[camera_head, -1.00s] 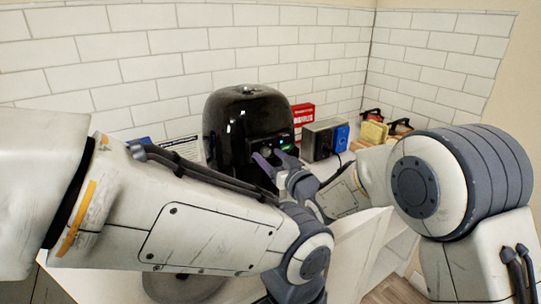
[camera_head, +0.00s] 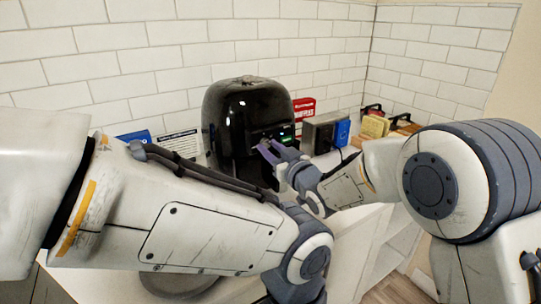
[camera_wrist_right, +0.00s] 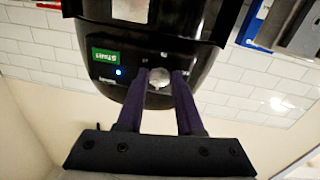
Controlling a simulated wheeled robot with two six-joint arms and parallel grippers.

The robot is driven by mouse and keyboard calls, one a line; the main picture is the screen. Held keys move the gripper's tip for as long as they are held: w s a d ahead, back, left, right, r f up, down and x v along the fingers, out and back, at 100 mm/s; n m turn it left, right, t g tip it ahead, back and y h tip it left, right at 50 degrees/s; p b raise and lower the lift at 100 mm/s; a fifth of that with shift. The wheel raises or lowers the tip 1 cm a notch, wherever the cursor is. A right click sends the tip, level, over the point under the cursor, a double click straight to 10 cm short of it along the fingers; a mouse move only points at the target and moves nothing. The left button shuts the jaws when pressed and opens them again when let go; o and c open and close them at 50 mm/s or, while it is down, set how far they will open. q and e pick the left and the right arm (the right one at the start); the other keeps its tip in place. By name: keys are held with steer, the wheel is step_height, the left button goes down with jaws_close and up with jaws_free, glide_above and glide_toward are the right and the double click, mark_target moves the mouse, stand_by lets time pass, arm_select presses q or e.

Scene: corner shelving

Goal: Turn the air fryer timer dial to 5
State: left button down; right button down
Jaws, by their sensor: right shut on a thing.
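The black air fryer (camera_head: 245,120) stands against the tiled wall in the head view. Its front panel has a lit green display and small controls at right. In the right wrist view the air fryer (camera_wrist_right: 105,35) appears turned over, with a green "Start" label and a blue light. The round silver timer dial (camera_wrist_right: 159,78) sits between the purple fingers of my right gripper (camera_wrist_right: 159,80), which are shut on it. In the head view my right gripper (camera_head: 268,150) is at the front panel and hides the dial there. The dial's setting is not readable. My left gripper is out of view.
My left arm crosses the front of the head view. Right of the air fryer are a red box (camera_head: 303,108), a grey appliance (camera_head: 318,133), a blue box (camera_head: 342,132) and yellow items (camera_head: 375,126). A printed card (camera_head: 180,144) stands at left.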

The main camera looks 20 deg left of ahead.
steer(key=n+b, duration=0.2)
steer(key=b, duration=0.1)
steer(key=n+b, duration=0.6)
steer(key=b, duration=0.1)
steer(key=shift+w+f, duration=0.1)
steer(key=shift+f, duration=0.2)
steer(key=shift+d+r+n+y+b, duration=0.1)
steer(key=shift+n+y+b, duration=0.05)
steer(key=shift+n+b, duration=0.5)
steer(key=shift+r+n+y+b, duration=0.1)
steer(key=shift+n+y+b, duration=0.05)
steer(key=shift+n+b, duration=0.5)
steer(key=c, duration=0.5)
jaws_free()
steer(key=shift+c, duration=0.2)
steer(key=b+v, duration=0.1)
steer(key=v, duration=0.9)
steer(key=shift+d, duration=0.2)
